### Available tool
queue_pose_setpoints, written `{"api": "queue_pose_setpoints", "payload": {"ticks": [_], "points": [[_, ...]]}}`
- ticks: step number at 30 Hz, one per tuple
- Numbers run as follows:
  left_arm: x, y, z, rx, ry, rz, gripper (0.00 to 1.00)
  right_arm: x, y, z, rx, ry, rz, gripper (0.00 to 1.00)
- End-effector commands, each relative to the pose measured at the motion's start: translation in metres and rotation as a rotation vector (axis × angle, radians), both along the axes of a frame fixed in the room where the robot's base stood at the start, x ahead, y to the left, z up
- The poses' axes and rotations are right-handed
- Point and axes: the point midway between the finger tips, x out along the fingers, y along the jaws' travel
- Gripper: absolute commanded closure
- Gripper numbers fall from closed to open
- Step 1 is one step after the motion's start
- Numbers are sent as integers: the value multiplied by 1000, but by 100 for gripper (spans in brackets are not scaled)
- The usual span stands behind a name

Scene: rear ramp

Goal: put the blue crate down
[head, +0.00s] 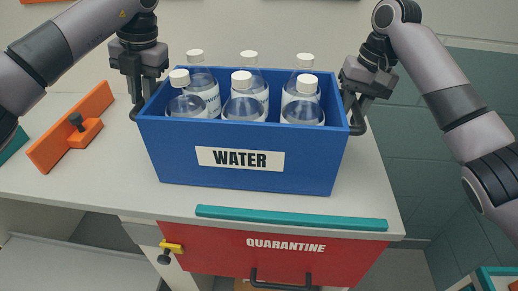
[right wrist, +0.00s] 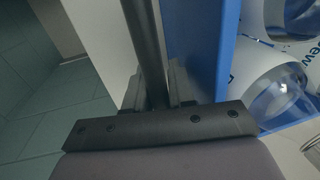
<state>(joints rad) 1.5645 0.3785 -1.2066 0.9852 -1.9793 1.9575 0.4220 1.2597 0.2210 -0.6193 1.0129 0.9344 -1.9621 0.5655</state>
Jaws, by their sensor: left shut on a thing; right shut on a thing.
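The blue crate (head: 180,160) has a white "WATER" label and holds several clear bottles (head: 242,108) with white caps. It is upright over the light grey counter (head: 60,185); whether its base touches the counter I cannot tell. My left gripper (head: 137,98) is shut on the crate's left dark handle. My right gripper (head: 358,112) is shut on the right dark handle (head: 357,128). In the right wrist view the dark handle bar (right wrist: 147,50) runs into the jaws beside the blue crate wall (right wrist: 205,50). The fingertips are partly hidden there.
An orange bracket (head: 62,140) with a dark knob lies on the counter at left. A teal strip (head: 290,219) runs along the front edge. Below is a red "QUARANTINE" drawer front (head: 270,255) with a dark handle and a yellow latch (head: 171,247). Bare counter shows right of the crate.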

Motion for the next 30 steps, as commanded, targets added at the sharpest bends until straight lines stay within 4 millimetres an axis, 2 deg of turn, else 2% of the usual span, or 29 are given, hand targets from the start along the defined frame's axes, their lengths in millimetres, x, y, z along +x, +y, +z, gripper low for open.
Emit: {"api": "queue_pose_setpoints", "payload": {"ticks": [1, 5, 6, 7, 8, 24, 30], "points": [[1, 1, 5, 0, -12, 2, 100, 2, 0, 6, 5, -15, -1, 100], [1, 1, 0, 0, -12, 2, 100, 2, 0, 1, 5, -15, -1, 100], [0, 2, -6, 3, 1, 3, 68, 0, -2, -6, -2, 1, -4, 63], [0, 2, -6, 3, 1, 2, 58, 0, -1, -6, -2, 1, -3, 54], [0, 1, -6, 2, 1, 2, 56, 0, -1, -6, -2, 1, -3, 51], [0, -4, -4, -5, -3, -9, 56, 0, 3, -4, 7, -3, 8, 51], [1, -9, 15, -7, -6, -12, 56, 0, 4, -3, 9, -4, 9, 51]]}}
